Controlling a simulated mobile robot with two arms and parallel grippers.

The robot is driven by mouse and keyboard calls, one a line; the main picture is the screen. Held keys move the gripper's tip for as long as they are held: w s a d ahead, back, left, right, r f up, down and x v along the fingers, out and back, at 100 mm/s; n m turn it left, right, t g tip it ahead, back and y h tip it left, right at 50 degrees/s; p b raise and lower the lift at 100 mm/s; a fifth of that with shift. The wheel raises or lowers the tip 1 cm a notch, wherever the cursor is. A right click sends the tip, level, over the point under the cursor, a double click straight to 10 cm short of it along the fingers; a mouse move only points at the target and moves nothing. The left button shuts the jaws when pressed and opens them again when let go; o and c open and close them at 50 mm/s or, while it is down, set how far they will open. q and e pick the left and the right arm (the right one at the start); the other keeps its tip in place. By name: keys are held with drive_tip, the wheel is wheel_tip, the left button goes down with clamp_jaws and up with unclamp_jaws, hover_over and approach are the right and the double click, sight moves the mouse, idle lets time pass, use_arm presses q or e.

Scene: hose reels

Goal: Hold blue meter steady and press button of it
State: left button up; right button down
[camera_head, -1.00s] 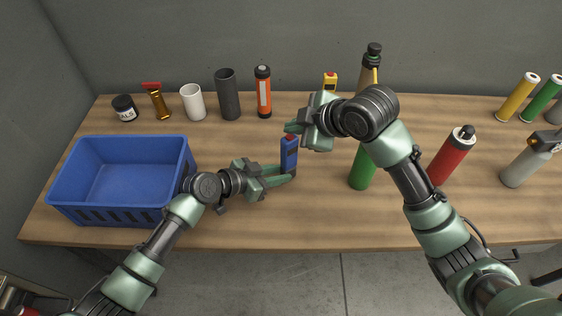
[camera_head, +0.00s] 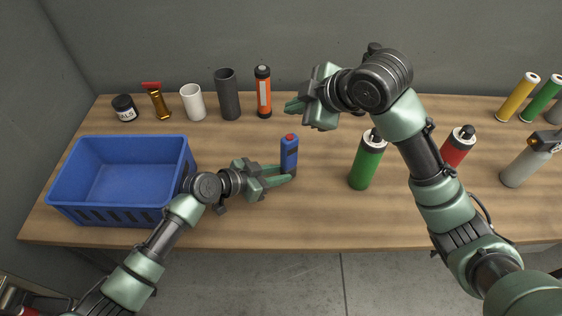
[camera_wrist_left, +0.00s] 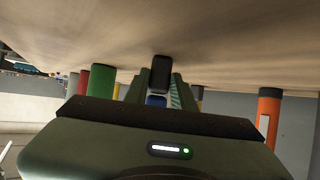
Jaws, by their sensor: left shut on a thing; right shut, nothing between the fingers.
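The blue meter (camera_head: 289,155) stands upright on the table, with a red button (camera_head: 290,137) on its top. My left gripper (camera_head: 288,173) is shut on the lower part of the meter, low over the table. In the left wrist view the meter (camera_wrist_left: 160,74) shows as a dark block between the fingers, with a little blue below it. My right gripper (camera_head: 291,106) is shut and empty. It hangs above and behind the meter, clear of the red button.
A blue crate (camera_head: 78,207) stands at the left. A green cylinder (camera_head: 366,162) and a red cylinder (camera_head: 457,146) stand at the right. An orange flashlight (camera_head: 263,94), a dark cup (camera_head: 228,95) and a white cup (camera_head: 193,102) stand along the back. The table's front middle is clear.

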use_arm(q)
drive_tip(key=o, duration=1.1)
drive_tip(key=v, duration=1.2)
drive_tip(key=shift+s+d, duration=0.1)
